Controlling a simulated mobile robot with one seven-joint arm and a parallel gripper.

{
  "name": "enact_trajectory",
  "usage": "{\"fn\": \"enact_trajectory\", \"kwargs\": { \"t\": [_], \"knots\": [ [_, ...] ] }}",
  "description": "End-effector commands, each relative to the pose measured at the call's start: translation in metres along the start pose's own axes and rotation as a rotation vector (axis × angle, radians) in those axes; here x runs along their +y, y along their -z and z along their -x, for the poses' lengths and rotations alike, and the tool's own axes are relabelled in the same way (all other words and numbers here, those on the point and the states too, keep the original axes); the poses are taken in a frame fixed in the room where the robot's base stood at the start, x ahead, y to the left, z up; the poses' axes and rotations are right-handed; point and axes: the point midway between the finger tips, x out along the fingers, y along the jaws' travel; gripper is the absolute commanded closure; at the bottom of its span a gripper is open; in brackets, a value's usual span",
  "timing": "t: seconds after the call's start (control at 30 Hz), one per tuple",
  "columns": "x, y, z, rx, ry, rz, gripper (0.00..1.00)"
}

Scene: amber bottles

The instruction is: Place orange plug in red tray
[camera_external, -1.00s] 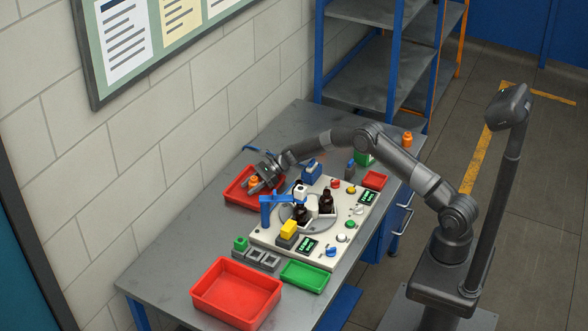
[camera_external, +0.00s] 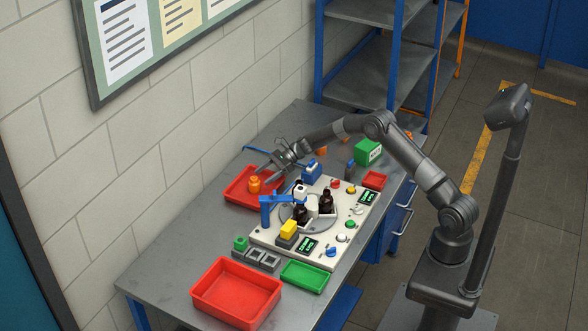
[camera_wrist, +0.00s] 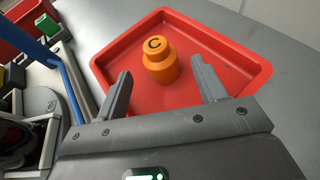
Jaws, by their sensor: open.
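The orange plug (camera_external: 255,184), marked with a "C" on its top, stands upright inside the red tray (camera_external: 234,199) at the back left of the table. In the wrist view the plug (camera_wrist: 160,66) stands on the floor of the red tray (camera_wrist: 110,61), clear of its walls. My gripper (camera_external: 265,174) is open and empty, just up and to the right of the plug. In the wrist view my fingers (camera_wrist: 162,84) are spread on either side of the plug with gaps, not touching it.
A white device panel (camera_external: 262,238) with dark bottles, a blue bracket (camera_external: 268,200) and buttons stands right of the tray. A larger red bin (camera_external: 205,292) and a green tray (camera_external: 304,275) are at the front. A green box (camera_external: 368,151) stands at the back.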

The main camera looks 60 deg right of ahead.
Motion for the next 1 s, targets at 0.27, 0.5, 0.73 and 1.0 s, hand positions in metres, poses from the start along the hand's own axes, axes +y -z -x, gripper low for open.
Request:
{"fn": "enact_trajectory", "kwargs": {
  "t": [0.27,0.5,0.73,1.0],
  "knots": [
    [0.0,0.0,0.039,0.0,0.0,0.0,0.36],
    [0.021,-0.031,0.051,0.049,-0.032,0.106,0.36],
    [0.081,-0.093,0.074,0.182,-0.119,0.384,0.36],
    [0.163,-0.149,0.114,0.337,-0.228,0.733,0.36]
  ]
}}
